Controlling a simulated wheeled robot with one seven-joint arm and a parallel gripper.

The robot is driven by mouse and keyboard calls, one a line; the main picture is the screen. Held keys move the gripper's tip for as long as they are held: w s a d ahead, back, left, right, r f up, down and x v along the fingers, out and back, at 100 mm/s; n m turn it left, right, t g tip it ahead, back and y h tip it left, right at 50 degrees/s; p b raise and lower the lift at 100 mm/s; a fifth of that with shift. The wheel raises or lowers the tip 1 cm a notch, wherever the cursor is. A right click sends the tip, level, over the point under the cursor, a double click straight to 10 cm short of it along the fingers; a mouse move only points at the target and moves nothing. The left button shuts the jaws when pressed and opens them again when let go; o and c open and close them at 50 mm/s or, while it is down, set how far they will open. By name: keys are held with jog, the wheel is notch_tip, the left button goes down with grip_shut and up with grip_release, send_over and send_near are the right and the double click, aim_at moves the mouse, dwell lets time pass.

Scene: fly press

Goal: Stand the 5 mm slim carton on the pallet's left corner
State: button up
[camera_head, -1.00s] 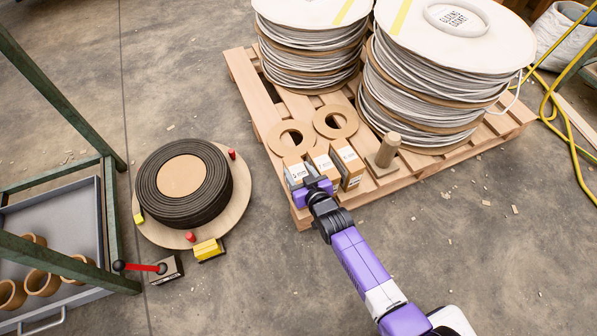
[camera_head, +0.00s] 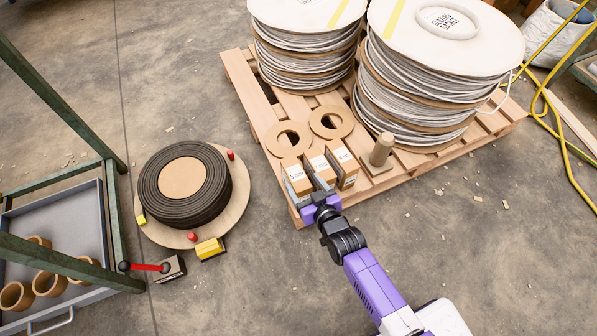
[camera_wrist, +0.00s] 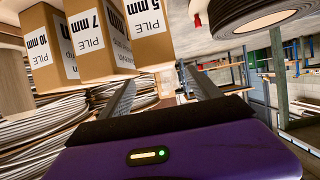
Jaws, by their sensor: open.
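The 5 mm slim carton (camera_head: 295,176) stands upright on the near left corner of the pallet (camera_head: 262,112), leftmost of three similar brown cartons with white labels. In the wrist view, its face reading "5 mm" (camera_wrist: 142,22) shows at top centre. My gripper (camera_head: 303,187) is open at its near side. The finger tips (camera_wrist: 161,79) lie to either side of the carton's near end, with a gap visible at the right. Whether either finger touches it cannot be told. The 7 mm carton (camera_wrist: 95,42) and 10 mm carton (camera_wrist: 45,48) stand beside it.
Two cardboard rings (camera_head: 288,139) lie behind the cartons. A wooden peg (camera_head: 381,150) stands to their right. Two large cable spools (camera_head: 430,75) fill the pallet's back. A black coil (camera_head: 183,187) on a round board lies left.

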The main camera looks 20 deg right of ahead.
jog(key=p+v, duration=0.1)
jog(key=v, duration=0.3)
jog(key=shift+s+r, duration=0.1)
jog(key=shift+s, duration=0.2)
jog(key=f+v, duration=0.1)
jog(key=v, duration=1.1)
jog(key=s+r+t, duration=0.1)
jog(key=s+r, duration=1.9)
jog(key=r, duration=0.4)
jog(key=shift+r, duration=0.15)
jog(key=shift+r, duration=0.1)
